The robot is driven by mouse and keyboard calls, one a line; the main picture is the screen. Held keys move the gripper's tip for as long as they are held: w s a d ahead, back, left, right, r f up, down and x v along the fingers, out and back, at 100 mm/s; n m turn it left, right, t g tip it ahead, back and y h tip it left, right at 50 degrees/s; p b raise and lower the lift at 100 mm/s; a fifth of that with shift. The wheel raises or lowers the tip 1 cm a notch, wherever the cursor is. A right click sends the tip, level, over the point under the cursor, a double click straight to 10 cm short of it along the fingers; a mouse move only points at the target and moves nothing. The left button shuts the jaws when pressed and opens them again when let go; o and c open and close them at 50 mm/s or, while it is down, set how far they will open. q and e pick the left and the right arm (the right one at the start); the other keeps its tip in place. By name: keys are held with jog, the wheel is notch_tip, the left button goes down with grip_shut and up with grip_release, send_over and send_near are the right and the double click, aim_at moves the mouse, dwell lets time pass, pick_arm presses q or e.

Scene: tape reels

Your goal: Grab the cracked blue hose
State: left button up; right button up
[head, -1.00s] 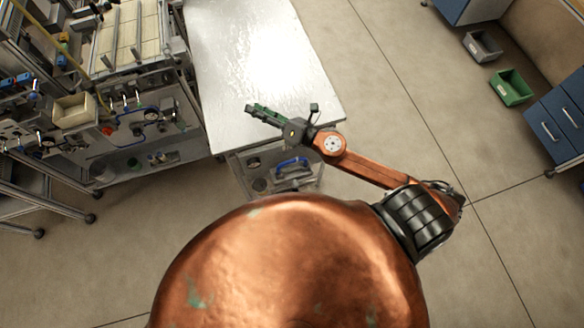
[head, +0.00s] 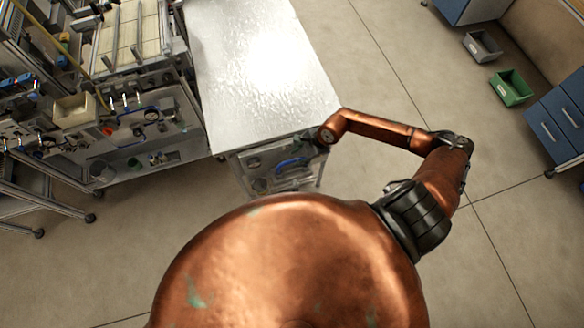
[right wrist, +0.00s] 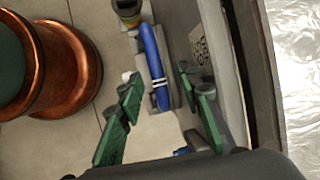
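A blue hose (head: 290,162) shows in the head view on the metal equipment under the table's near edge. In the right wrist view the hose (right wrist: 152,62) runs lengthwise, with two white bands and a dark fitting at its top end. My right gripper (right wrist: 160,86) is open, its green fingers on either side of the hose's lower part, with gaps to both. I cannot make out a crack. In the head view the right gripper is mostly hidden at the table's near corner. My left gripper is in neither view.
The shiny metal table (head: 245,50) is bare; its edge lies close to the right gripper. A machine with another blue tube (head: 140,112) stands at left. A grey bin (head: 482,46) and a green bin (head: 511,87) are on the floor at right.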

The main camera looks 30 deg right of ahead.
aim_at(295, 160)
jog(key=x, duration=0.3)
jog(key=shift+s+f, duration=0.1)
jog(key=shift+f, duration=0.15)
grip_shut()
dwell(0.5)
